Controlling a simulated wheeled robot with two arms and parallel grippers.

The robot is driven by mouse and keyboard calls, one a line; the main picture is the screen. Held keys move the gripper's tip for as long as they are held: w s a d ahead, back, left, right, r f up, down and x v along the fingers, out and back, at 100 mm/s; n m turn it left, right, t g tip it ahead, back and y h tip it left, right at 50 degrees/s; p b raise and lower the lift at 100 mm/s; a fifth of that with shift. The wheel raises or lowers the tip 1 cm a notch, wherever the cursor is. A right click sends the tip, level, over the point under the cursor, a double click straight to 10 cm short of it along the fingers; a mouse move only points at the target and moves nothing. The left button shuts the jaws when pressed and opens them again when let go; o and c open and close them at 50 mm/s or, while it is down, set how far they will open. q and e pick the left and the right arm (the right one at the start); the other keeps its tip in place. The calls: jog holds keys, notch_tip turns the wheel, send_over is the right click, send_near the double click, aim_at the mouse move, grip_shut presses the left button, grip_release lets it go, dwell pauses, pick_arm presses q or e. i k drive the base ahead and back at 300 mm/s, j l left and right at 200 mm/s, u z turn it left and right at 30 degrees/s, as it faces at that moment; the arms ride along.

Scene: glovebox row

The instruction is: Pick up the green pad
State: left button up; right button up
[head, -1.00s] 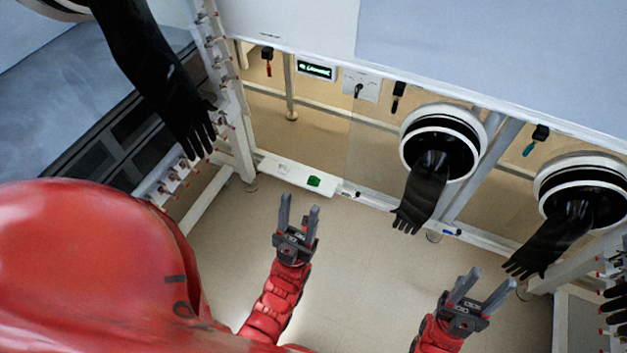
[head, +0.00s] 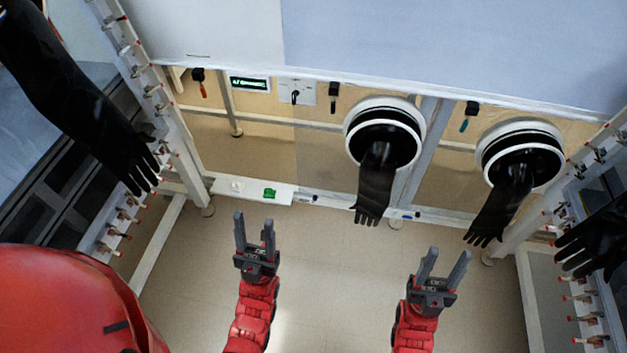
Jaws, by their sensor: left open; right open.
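The green pad (head: 270,193) is a small bright green piece on the white ledge (head: 225,187) low on the glovebox frame, left of centre in the head view. My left gripper (head: 254,229) is open and empty, with its fingers pointing up the picture toward the ledge, just below the pad in the picture and apart from it. My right gripper (head: 444,266) is open and empty, further right and lower, over the floor. Nothing hides the pad.
Black gloves hang from two round ports (head: 385,134) (head: 520,155) right of the pad. Another black glove (head: 82,100) hangs at the left. Racks with red-tipped valves (head: 150,90) stand at both sides. A blue item (head: 407,216) lies on the lower rail. The floor (head: 330,270) is clear.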

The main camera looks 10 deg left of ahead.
aim_at(269, 193)
jog(key=i+j+u, duration=0.4)
jog(key=i, duration=0.45)
jog(key=i+j+u, duration=0.2)
jog(key=i, duration=0.25)
